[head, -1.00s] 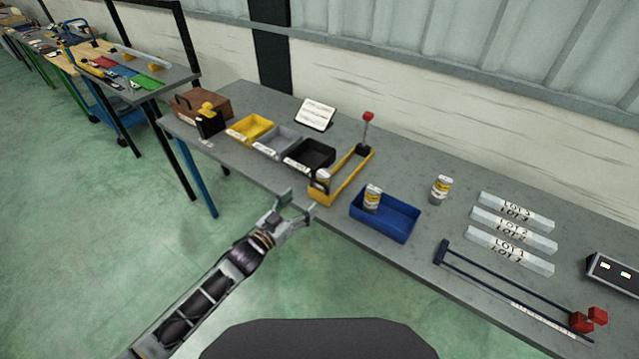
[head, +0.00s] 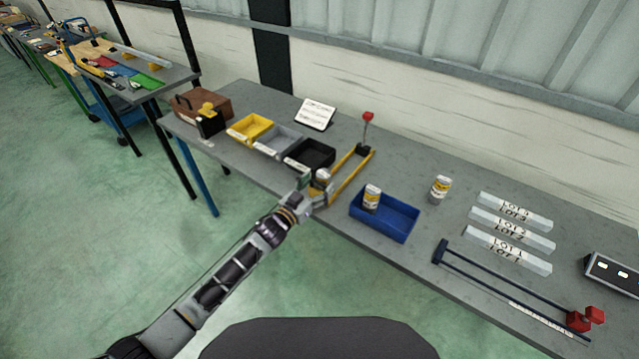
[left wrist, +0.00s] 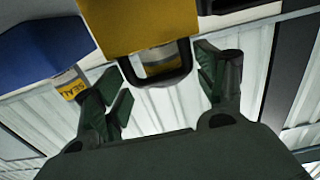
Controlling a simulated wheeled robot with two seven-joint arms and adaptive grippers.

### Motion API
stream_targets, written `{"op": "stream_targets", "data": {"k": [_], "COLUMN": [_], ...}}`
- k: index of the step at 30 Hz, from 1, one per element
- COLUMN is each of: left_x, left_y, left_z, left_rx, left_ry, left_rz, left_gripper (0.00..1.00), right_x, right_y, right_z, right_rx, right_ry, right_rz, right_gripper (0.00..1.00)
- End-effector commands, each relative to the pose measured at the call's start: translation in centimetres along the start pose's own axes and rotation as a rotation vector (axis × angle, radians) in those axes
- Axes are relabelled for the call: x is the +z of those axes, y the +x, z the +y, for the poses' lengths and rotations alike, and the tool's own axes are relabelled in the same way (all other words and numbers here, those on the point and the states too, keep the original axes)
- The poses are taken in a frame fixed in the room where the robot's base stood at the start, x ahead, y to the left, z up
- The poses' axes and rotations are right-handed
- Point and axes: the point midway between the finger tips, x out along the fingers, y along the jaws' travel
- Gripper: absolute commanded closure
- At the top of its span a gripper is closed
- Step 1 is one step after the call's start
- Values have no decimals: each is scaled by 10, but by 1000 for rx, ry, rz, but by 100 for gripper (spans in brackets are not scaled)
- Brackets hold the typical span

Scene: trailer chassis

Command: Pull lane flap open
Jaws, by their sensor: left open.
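The yellow lane (head: 352,180) lies along the bench from its front edge back to a post with a red top (head: 368,116). A can (head: 323,175) sits at its near end. In the left wrist view the yellow flap (left wrist: 140,25) fills the top middle, with a black loop handle (left wrist: 158,82) below it and part of a can showing behind the loop. My left gripper (head: 312,190) is at the lane's near end. In the left wrist view it is open (left wrist: 165,92), with a finger on either side of the handle; contact cannot be made out. My right gripper is out of view.
A blue bin (head: 400,222) with a can (head: 372,197) stands right of the lane, and another can (head: 440,188) behind it. Yellow, grey and black trays (head: 312,154) stand left. The floor before the bench is clear.

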Motion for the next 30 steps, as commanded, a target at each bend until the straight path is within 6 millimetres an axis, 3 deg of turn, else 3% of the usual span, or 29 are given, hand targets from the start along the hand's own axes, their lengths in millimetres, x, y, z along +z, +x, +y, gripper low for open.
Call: {"op": "stream_targets", "data": {"k": [6,17,30], "left_x": [0,0,0], "left_y": [12,14,13], "left_z": [0,0,1], "left_rx": [0,0,1], "left_ry": [1,1,0], "left_rz": [0,0,0], "left_gripper": [29,29,81], "right_x": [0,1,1], "right_y": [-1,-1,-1], "right_z": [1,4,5], "right_rx": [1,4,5], "right_ry": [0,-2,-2], "right_rz": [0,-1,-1], "right_gripper": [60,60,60]}}
